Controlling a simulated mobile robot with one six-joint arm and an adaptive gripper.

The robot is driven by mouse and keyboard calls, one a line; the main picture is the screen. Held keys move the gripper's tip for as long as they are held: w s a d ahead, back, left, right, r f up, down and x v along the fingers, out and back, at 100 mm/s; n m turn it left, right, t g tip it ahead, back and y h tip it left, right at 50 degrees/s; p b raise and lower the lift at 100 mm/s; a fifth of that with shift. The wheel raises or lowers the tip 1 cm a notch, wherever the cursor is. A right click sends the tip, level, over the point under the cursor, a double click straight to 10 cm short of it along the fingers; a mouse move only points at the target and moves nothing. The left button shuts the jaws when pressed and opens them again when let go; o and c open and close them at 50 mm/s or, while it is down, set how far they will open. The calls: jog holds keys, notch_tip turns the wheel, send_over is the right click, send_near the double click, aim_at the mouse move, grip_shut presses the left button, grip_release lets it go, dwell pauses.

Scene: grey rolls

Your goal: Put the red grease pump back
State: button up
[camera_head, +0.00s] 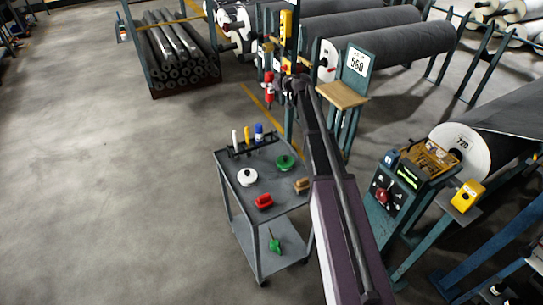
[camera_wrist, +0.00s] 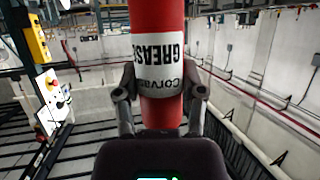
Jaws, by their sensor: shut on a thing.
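The red grease pump (camera_wrist: 163,22) is a red cylinder with a white label reading GREASE, upside down in the wrist view. My gripper (camera_wrist: 160,88) is shut around it, one finger on each side, just below the label.
A grey trolley (camera_head: 226,168) below holds marker-like bottles, a white roll (camera_head: 247,177), a green roll (camera_head: 286,162), a red item (camera_head: 264,201) and a brown brush. A yellow box (camera_head: 286,22) is on the post. A wooden shelf (camera_head: 342,95) stands right.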

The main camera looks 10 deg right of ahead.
notch_tip(320, 180, down, 14)
jog(key=b, duration=1.2)
jog(key=shift+b, duration=0.3)
notch_tip(320, 180, down, 6)
jog(key=b, duration=0.6)
jog(key=shift+f+b, duration=1.9)
jog(key=shift+b, duration=0.05)
jog(key=o, duration=0.7)
jog(key=shift+f, duration=0.15)
jog(key=shift+o, duration=0.8)
